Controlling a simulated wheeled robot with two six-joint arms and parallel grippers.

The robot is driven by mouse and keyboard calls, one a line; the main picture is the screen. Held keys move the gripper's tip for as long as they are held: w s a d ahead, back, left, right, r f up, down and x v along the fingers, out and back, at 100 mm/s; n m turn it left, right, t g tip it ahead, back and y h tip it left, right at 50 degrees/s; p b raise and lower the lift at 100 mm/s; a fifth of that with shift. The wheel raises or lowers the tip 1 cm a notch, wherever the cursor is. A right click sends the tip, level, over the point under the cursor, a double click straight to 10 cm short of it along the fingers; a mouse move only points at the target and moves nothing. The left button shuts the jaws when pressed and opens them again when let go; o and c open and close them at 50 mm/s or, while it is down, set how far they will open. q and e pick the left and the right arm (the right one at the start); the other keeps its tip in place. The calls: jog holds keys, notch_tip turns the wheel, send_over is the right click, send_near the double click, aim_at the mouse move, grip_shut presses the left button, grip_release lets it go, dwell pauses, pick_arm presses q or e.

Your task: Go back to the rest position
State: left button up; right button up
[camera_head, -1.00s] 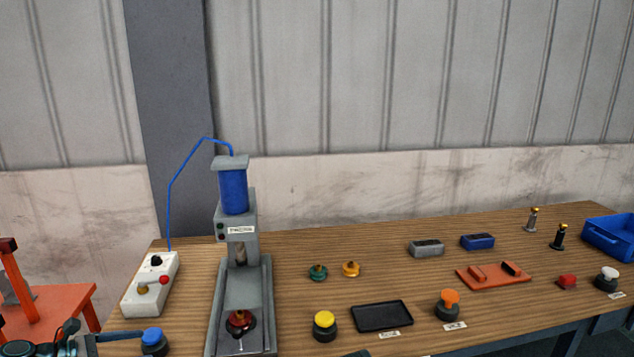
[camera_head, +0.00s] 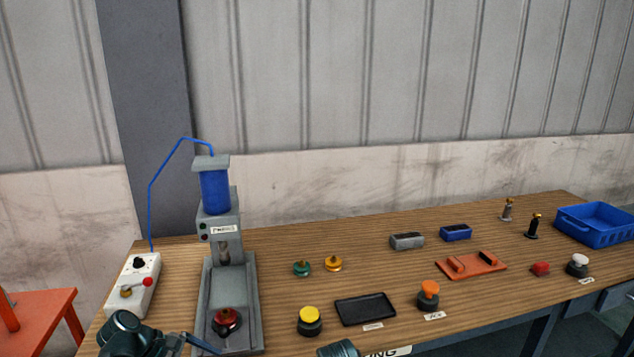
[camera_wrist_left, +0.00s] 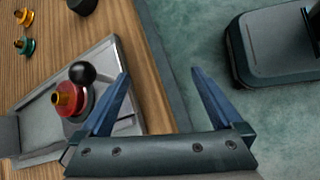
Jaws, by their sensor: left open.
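My left gripper (camera_head: 203,344) is low at the left front of the head view, partly cut off by the bottom edge, just in front of the grey press (camera_head: 246,305). In the left wrist view its two blue fingers (camera_wrist_left: 160,75) are spread apart with nothing between them. The red part (camera_head: 227,318) on the press base also shows in the wrist view (camera_wrist_left: 68,98), left of the fingers, with a black ball beside it.
A white control box (camera_head: 133,285) stands left of the press. The wooden table also carries a yellow button (camera_head: 310,315), a black tray (camera_head: 366,310), an orange fixture (camera_head: 471,266) and a blue bin (camera_head: 590,226). An orange stand (camera_head: 40,315) is at far left.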

pick_arm(q)
jog(key=s+d+f+m+g+y+p, duration=0.1)
jog(key=s+d+m+y, duration=0.3)
jog(key=d+m, duration=0.6)
jog(key=s+d+f+m+g+y+p, duration=0.1)
jog(key=s+d+m+y, duration=0.4)
jog(key=d+m, duration=0.5)
jog(key=shift+s+g+p, duration=0.4)
jog(key=shift+s+p, duration=0.05)
jog(key=shift+p, duration=0.2)
